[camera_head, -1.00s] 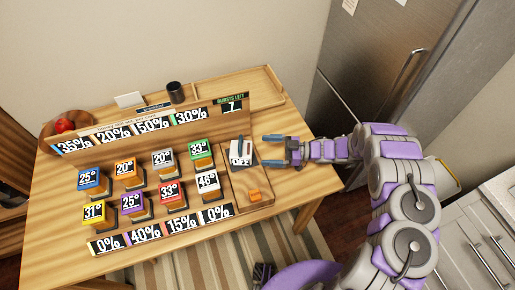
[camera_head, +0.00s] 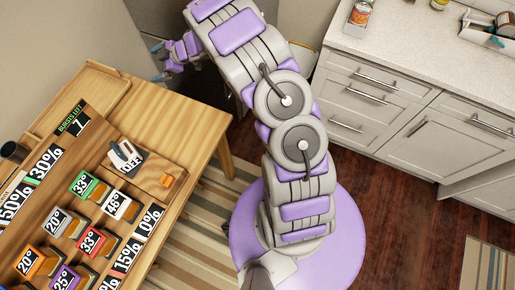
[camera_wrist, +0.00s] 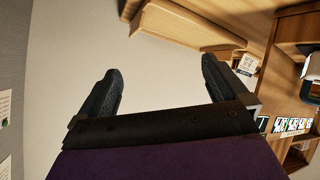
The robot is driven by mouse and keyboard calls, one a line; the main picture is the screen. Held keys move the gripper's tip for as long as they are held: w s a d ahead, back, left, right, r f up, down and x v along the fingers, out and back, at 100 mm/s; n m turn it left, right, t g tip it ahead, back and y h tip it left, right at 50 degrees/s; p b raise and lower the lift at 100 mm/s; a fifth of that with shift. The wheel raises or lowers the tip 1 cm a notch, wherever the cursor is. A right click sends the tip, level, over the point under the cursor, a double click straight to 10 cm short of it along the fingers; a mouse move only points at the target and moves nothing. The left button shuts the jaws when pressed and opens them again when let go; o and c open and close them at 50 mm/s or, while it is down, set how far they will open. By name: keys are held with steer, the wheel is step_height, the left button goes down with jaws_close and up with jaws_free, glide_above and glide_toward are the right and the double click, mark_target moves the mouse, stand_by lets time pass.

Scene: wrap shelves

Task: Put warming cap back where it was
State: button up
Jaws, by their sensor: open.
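My gripper (camera_head: 159,62) is off the far right end of the wooden table, apart from everything on it. In the wrist view its two dark fingers (camera_wrist: 160,88) are wide apart with nothing between them. Colored caps with temperature labels stand on the table, including a green one marked 33° (camera_head: 88,187), a white one marked 46° (camera_head: 120,205) and a red one marked 33° (camera_head: 96,242). A white device labeled OFF (camera_head: 124,157) and a small orange block (camera_head: 167,180) are on the right-hand tray. I cannot tell which thing is the warming cap.
The table (camera_head: 195,110) has a raised sign board (camera_head: 85,150) and percentage labels. A dark cup (camera_head: 14,151) is at the left edge. A white counter with drawers (camera_head: 400,60) stands at right. Bare floor (camera_head: 400,220) lies between counter and my base.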

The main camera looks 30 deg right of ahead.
steer(key=d+r+m+t+h, duration=0.3)
steer(key=d+r+m+h, duration=0.2)
steer(key=d+r+h, duration=0.55)
steer(key=s+d+r+m+g+h, duration=0.3)
steer(key=s+d+r+m, duration=0.2)
steer(key=s+d+r, duration=0.6)
steer(key=s+a+f+m+g, duration=0.1)
steer(key=s+a+m+g, duration=0.1)
steer(key=s, duration=0.8)
steer(key=s+a+f+m+g, duration=0.1)
steer(key=s+a+m+g, duration=0.15)
steer(key=s, duration=0.85)
steer(key=s+a+g+y, duration=0.2)
steer(key=s+a, duration=0.3)
steer(key=s, duration=0.6)
steer(key=s+a+g+y, duration=0.3)
steer(key=s+a, duration=0.3)
steer(key=s, duration=0.5)
steer(key=shift+f, duration=0.45)
steer(key=shift+d, duration=0.1)
